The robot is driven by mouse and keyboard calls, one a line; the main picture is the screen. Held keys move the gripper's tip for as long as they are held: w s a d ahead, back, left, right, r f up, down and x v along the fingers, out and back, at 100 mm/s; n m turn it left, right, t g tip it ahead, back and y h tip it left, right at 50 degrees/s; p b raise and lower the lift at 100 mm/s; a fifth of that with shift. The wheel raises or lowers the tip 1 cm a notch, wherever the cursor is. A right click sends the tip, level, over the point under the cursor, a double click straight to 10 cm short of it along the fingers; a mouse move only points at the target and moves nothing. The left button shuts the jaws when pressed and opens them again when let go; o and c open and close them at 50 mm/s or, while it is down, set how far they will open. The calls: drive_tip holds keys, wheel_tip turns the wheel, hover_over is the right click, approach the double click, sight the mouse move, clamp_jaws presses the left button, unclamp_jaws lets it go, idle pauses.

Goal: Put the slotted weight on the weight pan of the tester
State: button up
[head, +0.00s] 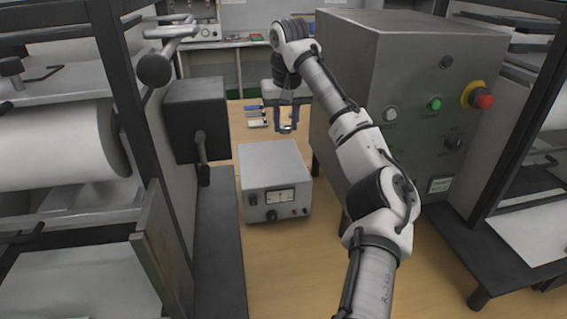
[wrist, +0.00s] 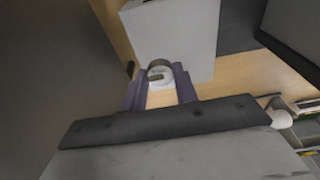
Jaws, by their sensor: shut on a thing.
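My gripper (head: 286,120) points down over the table, behind the grey meter box. It is shut on the slotted weight (head: 286,128), a small silvery disc held above the table top. In the wrist view the weight (wrist: 158,75) sits between the two purple-grey fingertips (wrist: 160,82), and a dark slot shows in it. I cannot make out the weight pan in either view. Part of the table behind my gripper is hidden by the hand and arm.
The grey meter box (head: 274,182) stands on the wooden table (head: 275,245). A tall grey control cabinet (head: 385,75) with buttons is close to the right of my arm. Dark-framed machines with white rolls (head: 60,145) stand at the left.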

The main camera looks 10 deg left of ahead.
sight(285, 171)
wheel_tip(285, 171, down, 12)
drive_tip(key=shift+f, duration=0.15)
idle(0.3)
drive_tip(key=o, duration=0.5)
drive_tip(key=shift+f, duration=0.15)
drive_tip(key=o, duration=0.5)
